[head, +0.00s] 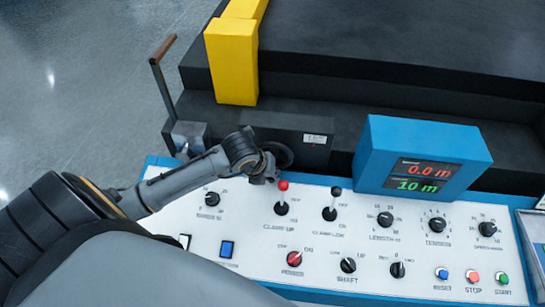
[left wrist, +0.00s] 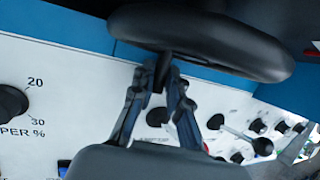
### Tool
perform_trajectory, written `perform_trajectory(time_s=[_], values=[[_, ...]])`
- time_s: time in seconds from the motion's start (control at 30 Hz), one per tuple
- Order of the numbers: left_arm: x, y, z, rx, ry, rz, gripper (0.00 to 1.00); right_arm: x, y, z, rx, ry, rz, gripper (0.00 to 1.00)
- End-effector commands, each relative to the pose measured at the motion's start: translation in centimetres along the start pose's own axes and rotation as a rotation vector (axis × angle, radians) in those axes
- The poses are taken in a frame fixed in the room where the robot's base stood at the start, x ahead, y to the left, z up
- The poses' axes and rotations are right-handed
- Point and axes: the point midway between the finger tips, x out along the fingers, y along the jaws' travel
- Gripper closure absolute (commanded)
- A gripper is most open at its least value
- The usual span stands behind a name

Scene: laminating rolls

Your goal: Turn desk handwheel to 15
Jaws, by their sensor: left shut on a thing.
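The black desk handwheel (head: 285,153) stands at the back edge of the white control panel, partly hidden by my left gripper (head: 268,170). In the left wrist view the handwheel (left wrist: 200,40) is a thick dark disc across the top. There my left gripper (left wrist: 163,75) is shut on a dark narrow part just under the rim, which looks like the handwheel's handle. The handwheel's scale or pointer cannot be made out. My right gripper is not in view.
Knobs and two levers, one red-topped (head: 282,186), stand close to my left gripper. A blue display box (head: 420,155) reads 0.0 m in red and 10 m in green. A brown-handled crank lever (head: 163,50) and a yellow post (head: 232,62) rise behind the panel.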

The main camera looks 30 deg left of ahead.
Motion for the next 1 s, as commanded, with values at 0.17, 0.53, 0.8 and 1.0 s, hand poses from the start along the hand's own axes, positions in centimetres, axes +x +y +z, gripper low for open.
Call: perform_trajectory(time_s=[0.17, 0.53, 0.8, 1.0], values=[[-0.01, 0.17, 0.0, 0.016, 0.001, 0.037, 1.0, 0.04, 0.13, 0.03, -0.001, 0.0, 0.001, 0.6], [-0.01, 0.26, -0.04, 0.02, 0.002, 0.05, 1.0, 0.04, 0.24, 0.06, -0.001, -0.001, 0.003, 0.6], [0.0, 0.25, -0.05, 0.02, 0.002, 0.049, 0.62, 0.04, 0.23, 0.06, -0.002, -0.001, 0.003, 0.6], [-0.02, 0.22, -0.03, 0.02, 0.002, 0.048, 0.62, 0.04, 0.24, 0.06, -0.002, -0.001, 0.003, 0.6]])
